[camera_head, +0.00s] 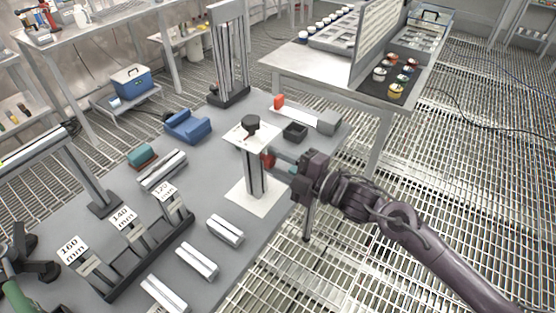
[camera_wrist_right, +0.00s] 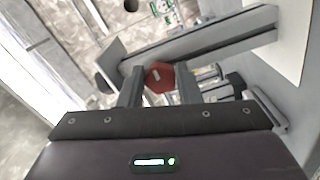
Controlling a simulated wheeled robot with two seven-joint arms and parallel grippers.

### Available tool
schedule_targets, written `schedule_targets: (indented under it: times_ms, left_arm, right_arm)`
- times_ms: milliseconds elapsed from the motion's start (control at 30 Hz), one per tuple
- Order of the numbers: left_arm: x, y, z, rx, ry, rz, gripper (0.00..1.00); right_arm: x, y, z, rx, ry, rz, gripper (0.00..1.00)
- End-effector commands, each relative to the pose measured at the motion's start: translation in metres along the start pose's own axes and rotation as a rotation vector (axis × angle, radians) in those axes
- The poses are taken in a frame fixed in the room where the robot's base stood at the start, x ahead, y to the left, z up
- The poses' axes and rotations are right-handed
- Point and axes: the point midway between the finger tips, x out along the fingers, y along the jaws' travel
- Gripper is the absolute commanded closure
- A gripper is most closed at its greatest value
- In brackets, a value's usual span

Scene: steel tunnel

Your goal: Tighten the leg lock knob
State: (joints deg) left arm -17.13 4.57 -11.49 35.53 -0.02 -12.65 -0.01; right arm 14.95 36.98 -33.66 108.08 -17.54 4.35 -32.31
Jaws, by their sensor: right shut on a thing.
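The leg lock knob is red (camera_head: 267,160) and sits on the side of a grey upright leg (camera_head: 254,178). The leg stands on a white base plate (camera_head: 256,197) and carries a white top plate (camera_head: 244,137) with a black knob (camera_head: 250,122) on it. My right gripper (camera_head: 277,162) reaches in from the right, below the top plate, and is shut on the red knob. In the right wrist view the knob (camera_wrist_right: 159,76) shows between the two fingers (camera_wrist_right: 160,88).
On the grey bench, a rack with number cards (camera_head: 124,258) and loose metal profiles (camera_head: 197,260) lie to the left and front. A blue cradle (camera_head: 187,126) and a small black tray (camera_head: 295,132) are behind the stand. Open grating floor (camera_head: 400,190) lies right.

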Motion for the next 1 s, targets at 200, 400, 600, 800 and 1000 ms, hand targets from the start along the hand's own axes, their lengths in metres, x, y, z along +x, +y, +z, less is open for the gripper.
schedule_targets:
  times_ms: [200, 400, 600, 800, 1000]
  left_arm:
    - [0.000, 0.000, 0.000, 0.000, 0.000, 0.000, 0.47]
    - [0.000, 0.000, 0.000, -0.001, 0.000, 0.000, 0.47]
    - [0.000, 0.000, 0.000, -0.001, 0.001, 0.000, 0.47]
    - [0.000, 0.000, 0.000, -0.001, 0.001, 0.000, 0.47]
    - [0.005, 0.000, 0.001, -0.001, 0.001, 0.000, 0.47]
  right_arm:
    - [0.000, -0.001, 0.001, 0.003, -0.001, -0.001, 0.92]
    - [0.000, -0.001, 0.001, 0.002, -0.001, -0.001, 0.63]
    - [0.000, -0.001, 0.000, 0.001, -0.001, -0.001, 0.47]
    - [-0.001, -0.001, 0.001, 0.001, -0.001, -0.001, 0.47]
    - [-0.024, -0.003, 0.001, -0.001, -0.003, -0.004, 0.47]
